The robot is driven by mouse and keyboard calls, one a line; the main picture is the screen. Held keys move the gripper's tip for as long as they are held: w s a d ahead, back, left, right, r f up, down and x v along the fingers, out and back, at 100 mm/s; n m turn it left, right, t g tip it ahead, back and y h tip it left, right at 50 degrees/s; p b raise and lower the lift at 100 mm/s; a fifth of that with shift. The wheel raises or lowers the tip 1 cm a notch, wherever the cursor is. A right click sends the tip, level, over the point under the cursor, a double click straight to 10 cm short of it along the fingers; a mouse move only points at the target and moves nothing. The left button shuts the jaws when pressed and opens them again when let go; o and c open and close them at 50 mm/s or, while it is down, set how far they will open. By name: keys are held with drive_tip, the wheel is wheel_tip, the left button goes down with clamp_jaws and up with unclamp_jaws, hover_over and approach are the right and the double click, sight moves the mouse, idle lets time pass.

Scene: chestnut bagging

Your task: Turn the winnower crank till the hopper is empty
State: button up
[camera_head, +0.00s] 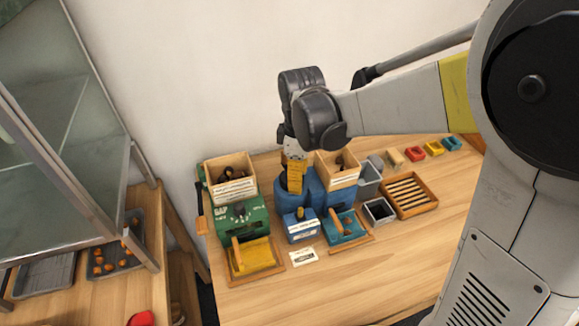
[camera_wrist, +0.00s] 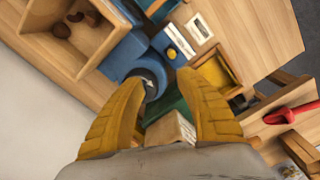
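The blue machine with a round drum (camera_head: 316,192) looks like the winnower. Its wooden hopper (camera_head: 342,181) has a few dark chestnuts in it; the hopper (camera_wrist: 88,62) and chestnuts also show at the upper left of the wrist view. The blue drum (camera_wrist: 143,67) is just beyond my left-hand finger there. My gripper (camera_head: 294,186) points down at the drum's left side. In the wrist view its yellow fingers (camera_wrist: 163,86) are wide apart, with nothing clearly held between them. I cannot make out the crank; my gripper may hide it.
A green machine (camera_head: 243,219) with a fuller wooden hopper (camera_head: 231,188) and a yellow tray (camera_head: 256,254) stands close left. Grey bins (camera_head: 368,181) and a slatted wooden tray (camera_head: 411,194) are right. The table front (camera_head: 350,285) is clear. A glass cabinet (camera_head: 55,130) stands far left.

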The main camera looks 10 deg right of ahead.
wheel_tip(320, 180, up, 7)
drive_tip(key=w+p, duration=0.1)
drive_tip(key=p, duration=0.4)
drive_tip(key=shift+p, duration=0.3)
drive_tip(key=shift+a, duration=0.1)
drive_tip(key=shift+c, duration=0.5)
clamp_jaws()
idle(0.5)
